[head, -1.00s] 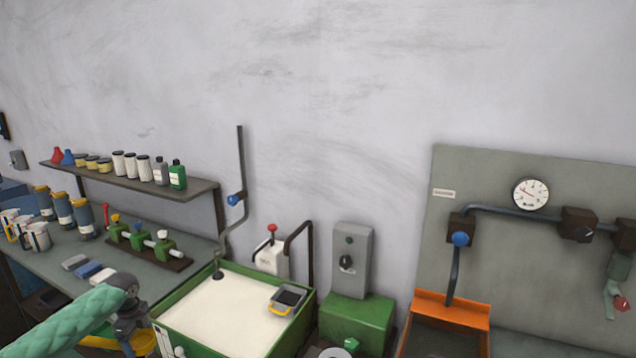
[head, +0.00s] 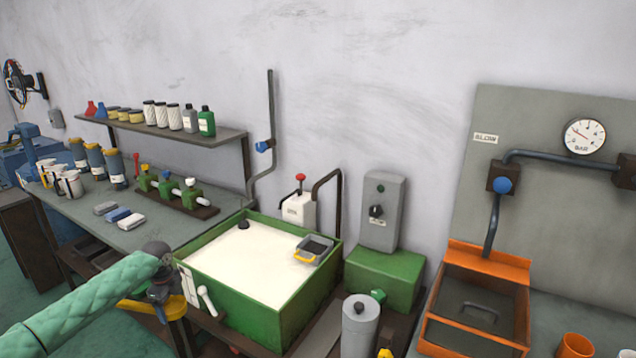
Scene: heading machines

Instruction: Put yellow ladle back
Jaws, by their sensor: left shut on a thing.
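My left gripper (head: 160,295), at the end of the green-sleeved arm, points down just left of the green tank's front corner. A yellow piece (head: 176,303), which looks like the yellow ladle, shows right at its fingers. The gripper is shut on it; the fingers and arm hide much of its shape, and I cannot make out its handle. The green tank (head: 240,318) holds a pale white fill. My right gripper is not in view.
A bench (head: 140,236) with green valves (head: 168,188), cups and flasks stands left, under a bottle shelf (head: 180,133). A green box (head: 385,275), a grey cylinder (head: 360,328) and an orange tray (head: 490,262) stand right of the tank. A pipe rises behind the tank.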

